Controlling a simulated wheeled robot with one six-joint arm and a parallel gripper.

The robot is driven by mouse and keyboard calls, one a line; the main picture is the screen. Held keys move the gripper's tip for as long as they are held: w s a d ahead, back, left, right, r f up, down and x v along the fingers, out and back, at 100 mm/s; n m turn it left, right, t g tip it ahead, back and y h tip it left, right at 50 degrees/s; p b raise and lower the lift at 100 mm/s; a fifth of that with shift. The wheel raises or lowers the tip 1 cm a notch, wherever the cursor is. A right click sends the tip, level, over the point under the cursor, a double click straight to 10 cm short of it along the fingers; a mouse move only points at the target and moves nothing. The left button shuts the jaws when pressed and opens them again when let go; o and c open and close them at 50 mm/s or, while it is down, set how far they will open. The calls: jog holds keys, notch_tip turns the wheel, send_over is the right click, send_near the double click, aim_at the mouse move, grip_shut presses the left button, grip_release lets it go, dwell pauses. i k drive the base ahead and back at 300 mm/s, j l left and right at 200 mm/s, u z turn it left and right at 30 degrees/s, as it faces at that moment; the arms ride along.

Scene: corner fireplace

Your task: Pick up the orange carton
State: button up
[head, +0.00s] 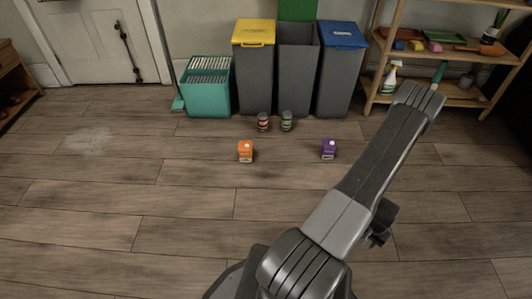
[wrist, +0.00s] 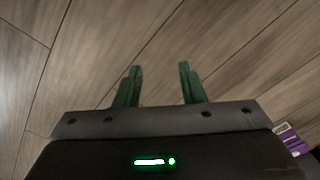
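The orange carton (head: 245,151) stands upright on the wooden floor, left of centre in the head view, with a white cap on top. It does not show in the wrist view. My gripper shows in the wrist view (wrist: 158,84) with its two green fingers apart and only bare floor between and beyond them. In the head view my arm reaches up to the right, well to the right of the orange carton.
A purple carton (head: 328,149) stands to the right; it also shows at the wrist view's lower right (wrist: 291,140). A red can (head: 263,122) and a green can (head: 287,121) stand behind. Bins, a teal crate (head: 207,93) and shelves line the wall. The left floor is clear.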

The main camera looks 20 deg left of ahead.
aim_at(245, 155)
jog(key=i+j+u, duration=0.2)
jog(key=u, duration=0.25)
jog(key=i+j+u, duration=0.1)
jog(key=u, duration=0.3)
jog(key=i+u, duration=0.45)
jog(key=i+l+u, duration=0.1)
jog(key=i, duration=0.35)
jog(key=i+l+u, duration=0.1)
jog(key=i, duration=0.35)
